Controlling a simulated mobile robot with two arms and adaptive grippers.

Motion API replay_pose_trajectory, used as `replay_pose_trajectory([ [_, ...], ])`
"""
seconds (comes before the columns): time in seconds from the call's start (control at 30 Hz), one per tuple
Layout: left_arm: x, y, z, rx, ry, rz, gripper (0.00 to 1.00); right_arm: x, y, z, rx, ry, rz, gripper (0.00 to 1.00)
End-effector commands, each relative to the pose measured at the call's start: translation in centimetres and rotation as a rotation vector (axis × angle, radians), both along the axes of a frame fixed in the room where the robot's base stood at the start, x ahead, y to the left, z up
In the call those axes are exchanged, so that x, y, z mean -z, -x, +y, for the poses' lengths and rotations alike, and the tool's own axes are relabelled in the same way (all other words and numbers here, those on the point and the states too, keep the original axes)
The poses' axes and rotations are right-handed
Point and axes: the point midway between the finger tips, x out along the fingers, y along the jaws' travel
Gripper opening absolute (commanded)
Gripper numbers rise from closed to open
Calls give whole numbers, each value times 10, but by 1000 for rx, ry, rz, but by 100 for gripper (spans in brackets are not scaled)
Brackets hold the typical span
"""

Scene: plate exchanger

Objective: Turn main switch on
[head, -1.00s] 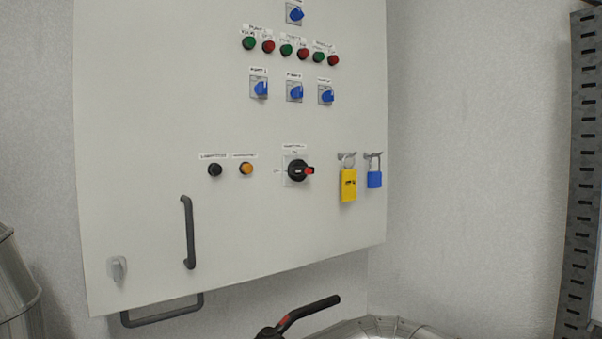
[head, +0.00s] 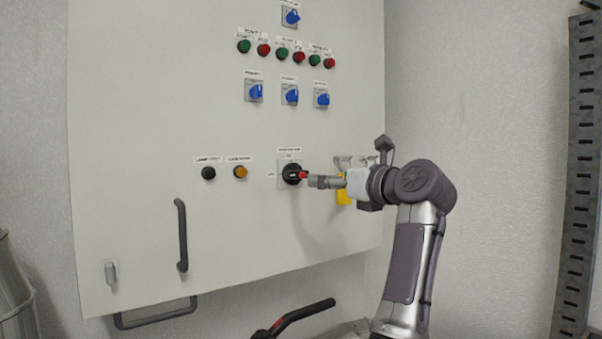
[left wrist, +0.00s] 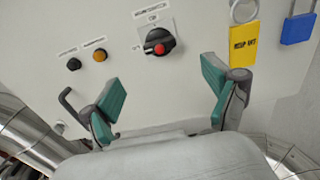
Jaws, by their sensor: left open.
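The main switch (head: 292,173) is a black rotary knob with a red end on the white cabinet door, with labels above it and to its left. In the head view its red end points right. In the left wrist view the switch (left wrist: 158,41) is beyond the fingertips, near the middle between them, its red end facing me. My left gripper (head: 325,182) is just to the right of the switch in the head view. In the left wrist view its green-padded fingers (left wrist: 160,84) are spread wide with nothing between them. My right gripper is not in view.
Black and orange buttons (head: 240,172) are to the left. A door handle (head: 181,235) sticks out lower left. A black lever (head: 300,317) stands below.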

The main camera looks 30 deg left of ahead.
Motion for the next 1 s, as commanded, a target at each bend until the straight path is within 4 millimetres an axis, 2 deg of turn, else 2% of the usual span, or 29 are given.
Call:
replay_pose_trajectory([
  [0.03,-4,-3,11,-5,-1,2,88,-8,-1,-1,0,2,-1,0],
  [0.3,-5,-26,65,-5,-4,4,88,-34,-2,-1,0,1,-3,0],
  [0.5,-3,-38,93,-4,-5,4,88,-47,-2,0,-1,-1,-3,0],
  [0.7,-1,-44,105,-2,-5,2,88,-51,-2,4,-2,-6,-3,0],
  [0.97,0,-44,106,-1,-4,3,88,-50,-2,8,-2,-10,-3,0],
  [1.0,0,-44,106,-1,-4,3,84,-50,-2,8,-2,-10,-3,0],
])
